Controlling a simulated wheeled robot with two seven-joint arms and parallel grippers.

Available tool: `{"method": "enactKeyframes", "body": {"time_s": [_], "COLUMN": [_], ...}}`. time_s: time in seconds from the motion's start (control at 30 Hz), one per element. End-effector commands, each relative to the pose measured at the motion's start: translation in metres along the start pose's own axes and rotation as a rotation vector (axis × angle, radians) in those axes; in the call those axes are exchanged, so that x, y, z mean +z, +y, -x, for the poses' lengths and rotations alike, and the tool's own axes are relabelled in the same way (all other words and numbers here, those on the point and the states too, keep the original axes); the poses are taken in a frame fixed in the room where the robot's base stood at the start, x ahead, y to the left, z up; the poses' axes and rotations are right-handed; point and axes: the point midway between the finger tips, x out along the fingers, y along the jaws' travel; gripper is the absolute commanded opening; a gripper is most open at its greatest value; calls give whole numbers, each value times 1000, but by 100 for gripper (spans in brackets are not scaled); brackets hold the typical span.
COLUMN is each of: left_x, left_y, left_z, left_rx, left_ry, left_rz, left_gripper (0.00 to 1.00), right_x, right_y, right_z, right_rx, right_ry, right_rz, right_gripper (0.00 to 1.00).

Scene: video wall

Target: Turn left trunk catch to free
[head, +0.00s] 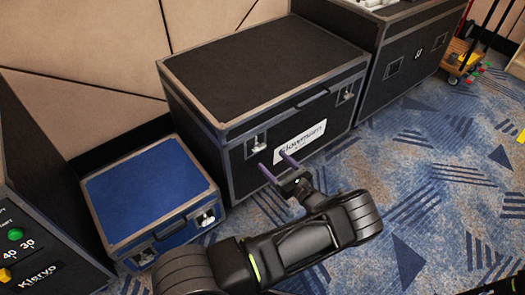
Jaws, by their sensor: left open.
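A black trunk (262,55) with metal edging stands closed against the wall. Its left catch (256,143) is a silver plate on the front face, near the left corner. Its right catch (346,93) sits near the front's right end. A white label (300,141) and a handle lie between them. My left gripper (279,163) is in front of the trunk, a little below and right of the left catch. Its two purple fingers are apart, with nothing seen between them. I cannot tell whether they touch the label. The left catch's exact turn is too small to tell.
A small blue case (150,191) with silver catches stands left of the trunk. A black case (40,220) with coloured buttons is at far left. Another black case (415,45) stands at right, with a wheeled cart (462,58) beyond. Patterned carpet (430,170) at right is clear.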

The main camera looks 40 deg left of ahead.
Motion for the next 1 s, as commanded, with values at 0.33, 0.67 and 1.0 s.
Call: {"method": "enactKeyframes", "body": {"time_s": [0.33,0.67,1.0], "left_x": [-2,0,-1], "left_y": [1,1,1], "left_z": [-51,-70,-70], "left_rx": [3,1,1], "left_ry": [1,2,2], "left_rz": [1,1,0], "left_gripper": [73,73,57], "right_x": [-2,-3,-2], "right_y": [4,5,5], "right_z": [-6,-8,-7], "right_rx": [2,3,2], "right_ry": [4,6,6], "right_rz": [-2,-3,-3], "right_gripper": [98,98,98]}}
